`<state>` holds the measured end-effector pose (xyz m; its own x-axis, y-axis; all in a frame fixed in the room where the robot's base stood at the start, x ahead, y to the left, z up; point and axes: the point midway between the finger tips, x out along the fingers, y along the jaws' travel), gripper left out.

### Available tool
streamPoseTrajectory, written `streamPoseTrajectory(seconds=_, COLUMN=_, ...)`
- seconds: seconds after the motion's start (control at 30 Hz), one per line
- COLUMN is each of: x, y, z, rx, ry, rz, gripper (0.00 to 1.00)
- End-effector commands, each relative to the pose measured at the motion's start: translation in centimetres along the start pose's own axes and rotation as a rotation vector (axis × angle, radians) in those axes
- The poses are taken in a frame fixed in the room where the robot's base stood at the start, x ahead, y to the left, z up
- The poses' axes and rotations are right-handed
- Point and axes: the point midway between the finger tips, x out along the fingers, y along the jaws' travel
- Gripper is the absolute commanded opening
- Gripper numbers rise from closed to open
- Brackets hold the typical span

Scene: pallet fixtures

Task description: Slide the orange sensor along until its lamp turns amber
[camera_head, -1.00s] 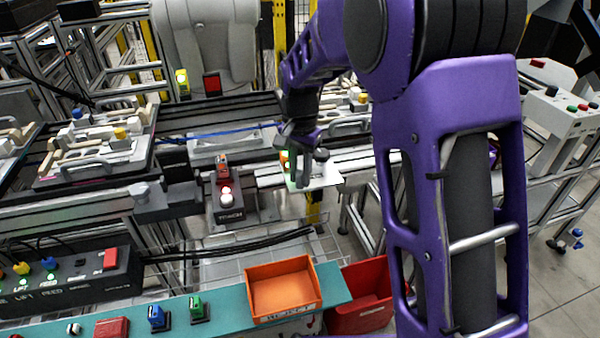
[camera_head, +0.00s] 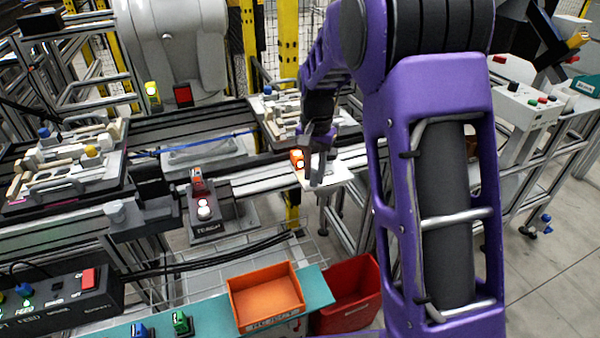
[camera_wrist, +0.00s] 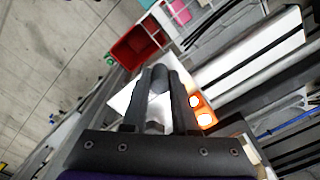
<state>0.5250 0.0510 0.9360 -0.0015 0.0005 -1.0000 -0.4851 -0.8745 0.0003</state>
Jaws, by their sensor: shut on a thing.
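The orange sensor (camera_head: 297,158) sits at the front rail, beside a white plate (camera_head: 341,172). Its lamp glows amber-orange with a pale bright centre. In the wrist view the orange sensor (camera_wrist: 207,119) lies just right of my fingers, with two bright spots on its face. My gripper (camera_head: 318,165) points down over the plate. In the wrist view my gripper (camera_wrist: 166,78) is shut around a dark grey rounded knob (camera_wrist: 159,77) above the white plate (camera_wrist: 121,98). The fingers hide part of the knob and how it joins the sensor.
A control box with a lit white button (camera_head: 204,210) stands left of the sensor. An orange bin (camera_head: 266,295) and a red bin (camera_head: 347,292) are in front. A pallet with fixtures (camera_head: 65,172) is at left. The rail (camera_head: 255,183) continues beside the sensor.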

Motion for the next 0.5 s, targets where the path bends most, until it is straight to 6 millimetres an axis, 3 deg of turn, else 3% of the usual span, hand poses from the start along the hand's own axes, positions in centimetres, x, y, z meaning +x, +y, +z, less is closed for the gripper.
streamPoseTrajectory(seconds=0.2, x=-0.12, y=-0.03, z=-0.14, rx=-0.001, ry=0.005, rz=-0.002, gripper=0.0)
streamPoseTrajectory(seconds=0.23, x=-0.12, y=-0.04, z=-0.14, rx=-0.001, ry=0.005, rz=-0.002, gripper=0.29)
streamPoseTrajectory(seconds=0.4, x=-0.07, y=-0.04, z=-0.08, rx=-0.001, ry=0.004, rz=-0.001, gripper=0.57)
streamPoseTrajectory(seconds=0.5, x=-0.05, y=-0.05, z=-0.05, rx=-0.001, ry=0.003, rz=-0.001, gripper=0.57)
